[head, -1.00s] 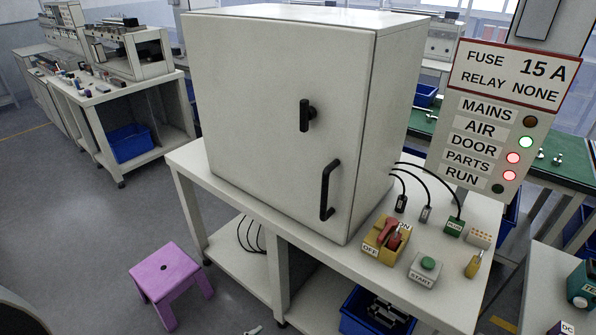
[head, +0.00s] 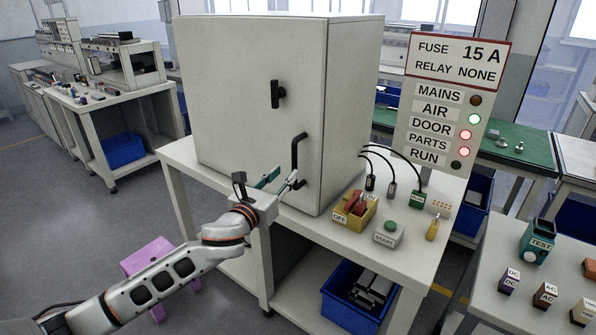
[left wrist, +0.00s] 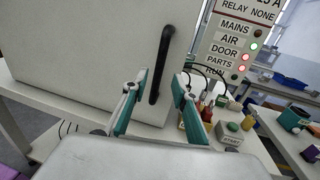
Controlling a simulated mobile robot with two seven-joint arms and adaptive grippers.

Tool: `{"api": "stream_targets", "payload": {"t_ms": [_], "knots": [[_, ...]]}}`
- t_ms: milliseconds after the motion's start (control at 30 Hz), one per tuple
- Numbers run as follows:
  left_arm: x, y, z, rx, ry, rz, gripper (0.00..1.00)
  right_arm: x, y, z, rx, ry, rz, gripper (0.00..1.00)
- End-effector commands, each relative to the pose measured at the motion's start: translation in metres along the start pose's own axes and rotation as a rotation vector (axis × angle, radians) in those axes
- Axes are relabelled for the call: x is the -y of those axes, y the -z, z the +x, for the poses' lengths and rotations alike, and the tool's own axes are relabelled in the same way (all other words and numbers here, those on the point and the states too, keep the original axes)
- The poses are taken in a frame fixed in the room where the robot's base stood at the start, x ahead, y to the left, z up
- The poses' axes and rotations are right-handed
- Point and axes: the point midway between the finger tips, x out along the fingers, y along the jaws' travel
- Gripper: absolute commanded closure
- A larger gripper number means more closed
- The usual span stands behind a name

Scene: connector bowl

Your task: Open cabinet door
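The white cabinet (head: 345,110) stands on a white table. Its door (head: 225,120) looks shut. The door has a black latch knob (head: 277,94) at mid height and a black vertical bar handle (head: 298,158) lower down near its right edge. My left gripper (head: 284,177) is open at the lower part of the handle. In the left wrist view the handle (left wrist: 163,58) shows between the two teal-padded fingers (left wrist: 160,80), with a gap on each side. Whether the fingertips reach around the bar is hard to tell. My right gripper is out of view.
Right of the cabinet are a yellow box with a red switch (head: 354,210), a START button (head: 388,234) and plugged cables. A sign panel (head: 445,105) stands behind, with DOOR and PARTS lit red. A purple stool (head: 147,254) sits low left, partly behind my arm.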

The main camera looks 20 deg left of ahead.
Motion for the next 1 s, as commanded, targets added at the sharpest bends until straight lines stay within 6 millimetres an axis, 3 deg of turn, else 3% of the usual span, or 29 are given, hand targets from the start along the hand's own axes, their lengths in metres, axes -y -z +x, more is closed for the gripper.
{"api": "stream_targets", "payload": {"t_ms": [500, 900, 933, 1000], "knots": [[0.0, 0.0, 0.067, 0.0, -0.001, 0.0, 0.72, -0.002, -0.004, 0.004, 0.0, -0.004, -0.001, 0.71], [0.001, 0.0, 0.076, 0.0, 0.001, 0.0, 0.72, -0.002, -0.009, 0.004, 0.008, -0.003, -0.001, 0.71], [0.0, 0.0, 0.076, 0.0, 0.001, 0.0, 0.74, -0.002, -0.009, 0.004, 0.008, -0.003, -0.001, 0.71], [0.0, 0.0, 0.076, 0.0, 0.001, 0.0, 0.93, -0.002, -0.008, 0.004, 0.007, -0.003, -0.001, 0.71]]}}
